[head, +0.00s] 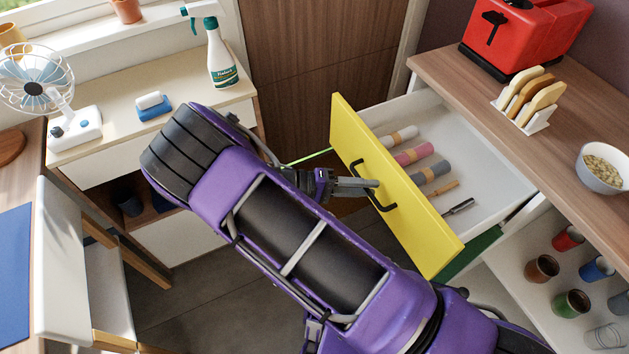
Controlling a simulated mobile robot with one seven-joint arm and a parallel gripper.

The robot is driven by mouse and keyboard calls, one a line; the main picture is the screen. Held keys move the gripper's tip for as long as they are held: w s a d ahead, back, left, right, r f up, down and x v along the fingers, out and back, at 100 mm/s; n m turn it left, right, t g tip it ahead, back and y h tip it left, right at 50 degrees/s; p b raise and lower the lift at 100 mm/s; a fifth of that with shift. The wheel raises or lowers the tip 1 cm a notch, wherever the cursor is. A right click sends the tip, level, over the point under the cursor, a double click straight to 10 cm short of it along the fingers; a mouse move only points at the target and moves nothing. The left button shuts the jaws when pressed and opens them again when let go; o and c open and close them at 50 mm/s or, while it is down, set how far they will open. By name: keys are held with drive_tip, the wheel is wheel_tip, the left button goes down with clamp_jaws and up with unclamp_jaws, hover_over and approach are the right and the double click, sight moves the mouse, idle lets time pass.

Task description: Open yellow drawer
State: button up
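The yellow drawer (416,221) is pulled well out of the wooden-topped cabinet on the right. Its yellow front has a black bar handle (385,200) near the middle. The white inside (475,161) holds several rolled items and utensils. My gripper (372,185) is at the handle. Its fingers lie close together across the bar and look shut on it. The far side of the fingers is hidden. My purple arm crosses the middle of the view.
A red toaster (525,38), a toast rack (533,100) and a bowl (603,168) stand on the right counter. Several cups stand in an open compartment below the drawer. A chair (70,265) is at left; a spray bottle (220,60) is behind.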

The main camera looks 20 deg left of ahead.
drive_tip(key=v, duration=1.7)
drive_tip(key=shift+r, duration=0.1)
